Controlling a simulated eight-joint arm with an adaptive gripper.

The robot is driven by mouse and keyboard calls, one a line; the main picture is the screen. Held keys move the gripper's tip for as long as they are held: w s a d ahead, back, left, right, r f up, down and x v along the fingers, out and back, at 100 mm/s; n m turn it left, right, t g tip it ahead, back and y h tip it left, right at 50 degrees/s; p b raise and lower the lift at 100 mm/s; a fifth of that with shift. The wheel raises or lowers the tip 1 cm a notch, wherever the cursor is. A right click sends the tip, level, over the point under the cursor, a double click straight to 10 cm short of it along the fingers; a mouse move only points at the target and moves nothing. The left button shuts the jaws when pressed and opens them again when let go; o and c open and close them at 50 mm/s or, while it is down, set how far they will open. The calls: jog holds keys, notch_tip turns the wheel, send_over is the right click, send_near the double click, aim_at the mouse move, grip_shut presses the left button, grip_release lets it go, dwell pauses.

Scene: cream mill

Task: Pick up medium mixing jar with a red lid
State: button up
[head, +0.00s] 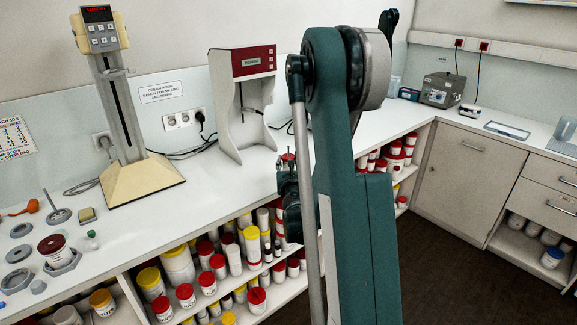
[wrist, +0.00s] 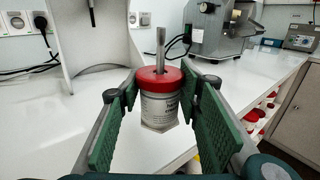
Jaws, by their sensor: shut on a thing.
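A white labelled jar with a red lid (wrist: 159,104) stands upright between my fingers in the wrist view, with a grey metal shaft rising from the lid. My gripper (wrist: 160,88) is shut on it, one green pad on each side. In the head view a small part of the red lid (head: 288,157) shows at my gripper (head: 287,185), near the front edge of the bench. My arm hides most of the jar there. I cannot tell whether its base touches the bench.
The white bench (head: 210,195) is clear left of my arm. A red-topped machine (head: 241,95) and a stand on a cream base (head: 145,180) are behind. Another jar (head: 55,250) sits in a grey holder at left. Shelves below hold several jars (head: 178,265).

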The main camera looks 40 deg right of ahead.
jog(key=shift+r+p, duration=0.7)
jog(key=shift+r, duration=2.35)
jog(key=shift+a, duration=0.1)
jog(key=w+a+f+n+t+y, duration=0.15)
jog(key=w+a+y, duration=0.35)
jog(key=a, duration=1.1)
jog(key=w+a+f+n+t+y, duration=0.1)
jog(key=w+a+n+y, duration=0.15)
jog(key=w+a, duration=0.9)
jog(key=w+a+f+n+t+y, duration=0.1)
jog(key=a+f+n+y, duration=0.15)
jog(key=a, duration=1.75)
jog(key=a+r+n+y+p, duration=0.2)
jog(key=a+r+p, duration=0.2)
jog(key=a, duration=1.1)
jog(key=s+a+f+n+g+y+b, duration=0.1)
jog(key=s+a, duration=0.4)
jog(key=a, duration=1.3)
jog(key=s+a+n+y+b, duration=0.2)
jog(key=s+a+y, duration=0.3)
jog(key=a, duration=1.4)
jog(key=shift+f+g+b, duration=0.35)
jog(key=shift+b, duration=0.05)
jog(key=shift+f+n, duration=0.2)
jog(key=shift+n, duration=0.05)
